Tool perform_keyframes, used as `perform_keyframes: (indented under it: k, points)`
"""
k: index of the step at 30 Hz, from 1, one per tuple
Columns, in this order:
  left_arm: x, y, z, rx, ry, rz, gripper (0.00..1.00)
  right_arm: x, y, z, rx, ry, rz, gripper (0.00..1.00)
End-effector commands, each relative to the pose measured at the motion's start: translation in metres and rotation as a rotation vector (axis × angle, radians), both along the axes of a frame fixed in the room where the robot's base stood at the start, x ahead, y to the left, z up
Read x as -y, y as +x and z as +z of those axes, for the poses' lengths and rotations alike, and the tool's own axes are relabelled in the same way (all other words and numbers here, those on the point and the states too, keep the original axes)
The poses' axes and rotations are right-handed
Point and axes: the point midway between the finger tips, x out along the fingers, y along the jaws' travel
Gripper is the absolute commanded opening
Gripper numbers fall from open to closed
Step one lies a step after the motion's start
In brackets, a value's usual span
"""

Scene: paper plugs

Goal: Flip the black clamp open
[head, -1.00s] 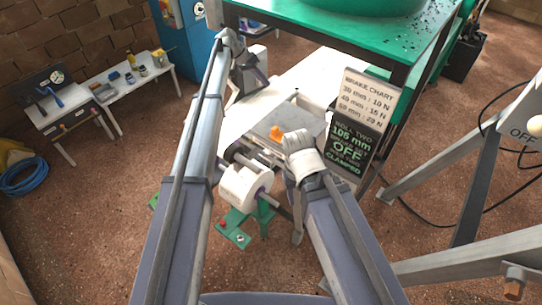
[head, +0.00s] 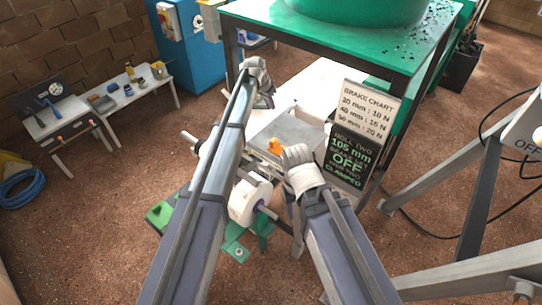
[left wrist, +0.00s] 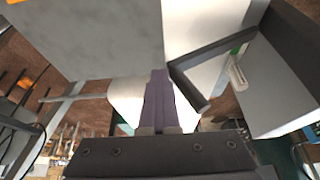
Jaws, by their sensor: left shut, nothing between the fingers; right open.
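In the left wrist view a dark bent bar, which looks like the black clamp (left wrist: 213,54), lies just right of my left fingers, with its free end pointing down toward them. I cannot tell whether they touch. My left gripper (left wrist: 158,74) is shut and empty. In the head view my left gripper (head: 266,101) is over the white bench behind the grey plate; the clamp cannot be made out there. My right gripper's wrist (head: 298,158) is at the near right side of the plate; its jaws are mostly hidden, but it is open.
A grey plate (head: 283,132) with an orange piece (head: 274,146) is between the arms. A white paper roll (head: 247,203) sits in front. A brake chart sign (head: 370,103) stands right, below a green-topped table (head: 330,35). Grey beams (head: 440,185) are farther right.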

Motion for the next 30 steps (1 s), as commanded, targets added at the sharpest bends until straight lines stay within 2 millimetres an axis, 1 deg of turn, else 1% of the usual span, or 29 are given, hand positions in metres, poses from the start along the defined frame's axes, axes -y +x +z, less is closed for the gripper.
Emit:
perform_keyframes:
  k: [1,6,7,8,9,21,30]
  points:
    - [-0.011,-0.003,0.014,0.001,0.011,0.008,0.0,0.0,0.0,0.015,0.0,0.0,0.0,0.51]
    - [-0.017,-0.014,0.04,-0.002,0.011,0.008,0.0,0.0,0.0,0.04,0.0,0.0,0.0,0.51]
    - [-0.017,-0.018,0.041,-0.003,0.011,0.007,0.0,0.0,0.0,0.042,0.0,0.0,0.0,0.51]
    - [-0.013,-0.026,0.031,-0.01,0.013,0.008,0.0,0.0,0.0,0.032,0.0,0.0,0.0,0.51]
    - [-0.011,-0.034,0.027,-0.018,0.014,0.011,0.0,0.0,0.0,0.029,0.0,0.0,0.0,0.51]
    - [0.005,-0.109,0.011,-0.093,0.042,0.043,0.0,0.0,0.0,0.018,0.0,0.0,0.0,0.51]
    - [0.012,-0.165,-0.001,-0.146,0.07,0.075,0.0,0.0,0.0,0.01,0.0,0.0,0.0,0.51]
